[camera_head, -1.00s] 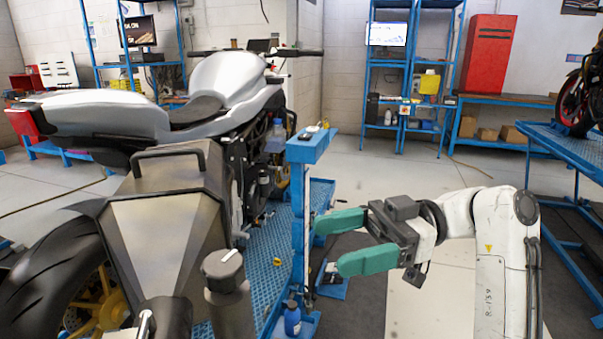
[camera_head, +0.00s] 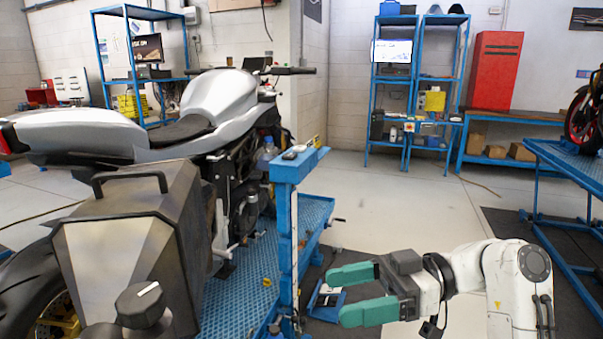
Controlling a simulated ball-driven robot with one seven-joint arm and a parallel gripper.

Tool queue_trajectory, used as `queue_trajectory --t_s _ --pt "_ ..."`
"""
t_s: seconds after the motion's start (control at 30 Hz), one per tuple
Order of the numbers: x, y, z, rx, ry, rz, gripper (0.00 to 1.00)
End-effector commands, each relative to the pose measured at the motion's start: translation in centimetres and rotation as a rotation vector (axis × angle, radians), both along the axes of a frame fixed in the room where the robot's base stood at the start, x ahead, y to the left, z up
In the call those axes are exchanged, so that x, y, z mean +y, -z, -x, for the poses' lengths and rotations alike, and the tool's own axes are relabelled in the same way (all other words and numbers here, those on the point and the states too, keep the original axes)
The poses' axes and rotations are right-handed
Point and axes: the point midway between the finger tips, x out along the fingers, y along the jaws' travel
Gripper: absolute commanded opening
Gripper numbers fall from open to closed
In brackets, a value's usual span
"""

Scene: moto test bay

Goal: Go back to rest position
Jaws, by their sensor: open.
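My gripper (camera_head: 362,293) has two green fingers and is at the lower right of the head view. Its fingers are spread apart with nothing between them, and they point left.
A silver motorcycle (camera_head: 217,95) with a metal side case (camera_head: 130,245) stands on a blue lift platform (camera_head: 240,275) at left. A small object lies on the post's blue top (camera_head: 290,168). Blue shelves (camera_head: 415,90), a red cabinet (camera_head: 495,70) and another blue lift (camera_head: 570,165) stand behind.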

Motion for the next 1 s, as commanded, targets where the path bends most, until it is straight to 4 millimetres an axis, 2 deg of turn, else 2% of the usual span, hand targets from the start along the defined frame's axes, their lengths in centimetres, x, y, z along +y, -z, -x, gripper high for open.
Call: queue_trajectory --t_s 0.27,0.37,0.47,0.5,0.6,0.7,0.83,1.0 --pt "-0.4 8.2 0.6 0.187 0.171 0.158 0.78" --pt "-1.1 12.3 1.5 0.280 0.262 0.244 0.78" --pt "-2.3 17.5 3.4 0.405 0.386 0.360 0.78" --pt "-3.1 19.7 4.5 0.459 0.442 0.414 0.78" --pt "-5.4 24.7 7.8 0.586 0.590 0.556 0.78" --pt "-8.1 28.7 11.9 0.696 0.740 0.700 0.78" --pt "-12.1 32.1 18.1 0.812 0.934 0.890 0.78" --pt "-16.9 33.4 25.3 0.895 1.157 1.098 0.78"
